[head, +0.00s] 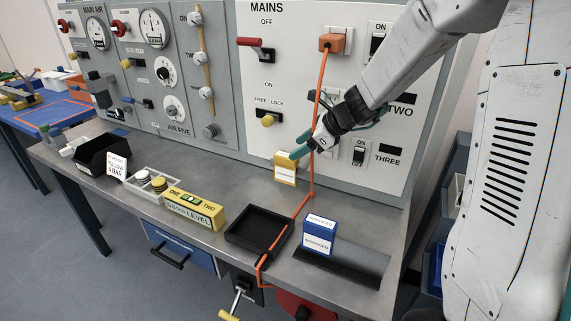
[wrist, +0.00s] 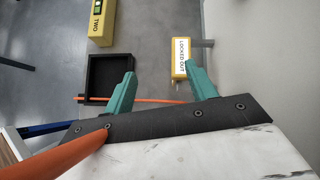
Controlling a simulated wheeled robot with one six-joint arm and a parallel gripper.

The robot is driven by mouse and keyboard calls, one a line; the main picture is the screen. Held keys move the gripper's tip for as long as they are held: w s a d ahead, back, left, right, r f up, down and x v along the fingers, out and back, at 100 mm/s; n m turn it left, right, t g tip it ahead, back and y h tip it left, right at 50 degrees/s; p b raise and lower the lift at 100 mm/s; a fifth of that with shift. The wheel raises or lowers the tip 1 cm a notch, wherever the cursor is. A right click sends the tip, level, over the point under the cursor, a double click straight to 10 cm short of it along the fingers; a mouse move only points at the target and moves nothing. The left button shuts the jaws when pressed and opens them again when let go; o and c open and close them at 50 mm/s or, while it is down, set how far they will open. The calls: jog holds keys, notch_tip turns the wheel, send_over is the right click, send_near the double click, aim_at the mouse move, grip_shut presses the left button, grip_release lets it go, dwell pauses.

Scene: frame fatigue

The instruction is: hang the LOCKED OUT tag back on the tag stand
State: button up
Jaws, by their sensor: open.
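The LOCKED OUT tag (head: 285,170) is a yellow block with a white label, upright by the lower part of the white panel. In the wrist view the tag (wrist: 181,58) lies just beyond my right-hand finger, its label readable, with a short grey bar beside it. My gripper (head: 302,148) is open, its teal fingers close to the tag's top in the head view. In the wrist view nothing sits between the fingers (wrist: 160,72). The dark low stand (head: 357,266) at the bench's front right holds a blue SERVICED tag (head: 319,236) at its left end; its right part is bare.
An orange cable (head: 316,100) hangs from a plug beside my gripper, crosses the bench and drops over the front edge. An empty black tray (head: 248,236) lies left of the stand. A yellow level (head: 194,208) and a black bin (head: 92,158) stand farther left. Switches project from the panel.

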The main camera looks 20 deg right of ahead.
aim_at(286, 155)
jog(key=w+f+m, duration=0.1)
jog(key=w+d+f, duration=0.1)
jog(key=w+m, duration=0.1)
jog(key=shift+d+f+m+t, duration=0.25)
jog(key=shift+f+m+t, duration=0.05)
jog(key=shift+f, duration=0.1)
jog(key=x, duration=0.6)
jog(key=shift+w+a+f, duration=0.15)
jog(key=shift+w+f, duration=0.1)
jog(key=c, duration=1.1)
